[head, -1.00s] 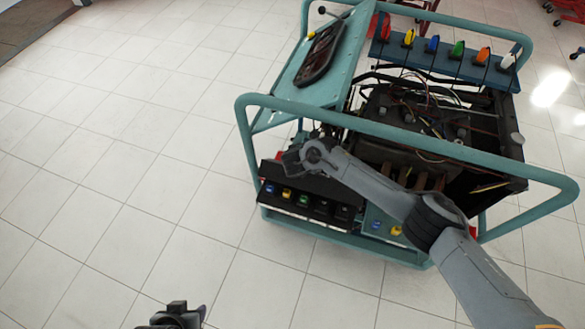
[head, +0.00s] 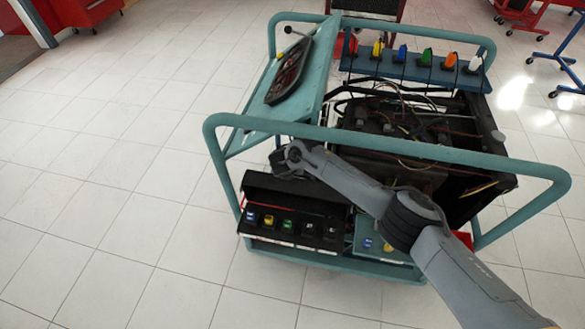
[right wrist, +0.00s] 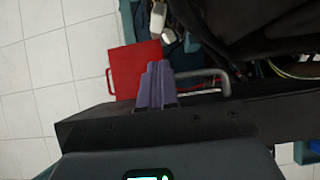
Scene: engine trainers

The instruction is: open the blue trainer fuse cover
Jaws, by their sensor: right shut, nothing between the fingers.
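The blue trainer has a teal tube frame (head: 385,147). A black box-like part (head: 325,200), seemingly the fuse cover, sits low on its near left side above coloured switches. My right gripper (head: 283,161) is just above its back left part. In the right wrist view its purple fingers (right wrist: 156,86) are shut and empty. They overlap the left part of a grey bar handle (right wrist: 205,76) at the edge of the black panel (right wrist: 180,128). I cannot tell if they touch it, or if the cover is raised. My left gripper is out of view.
The frame's top tube crosses close to my right arm. A slanted teal panel (head: 245,135) stands behind the gripper. A red plate (right wrist: 133,66) lies beyond the fingers. Coloured switches (head: 401,54) line the far edge. The tiled floor at left is clear.

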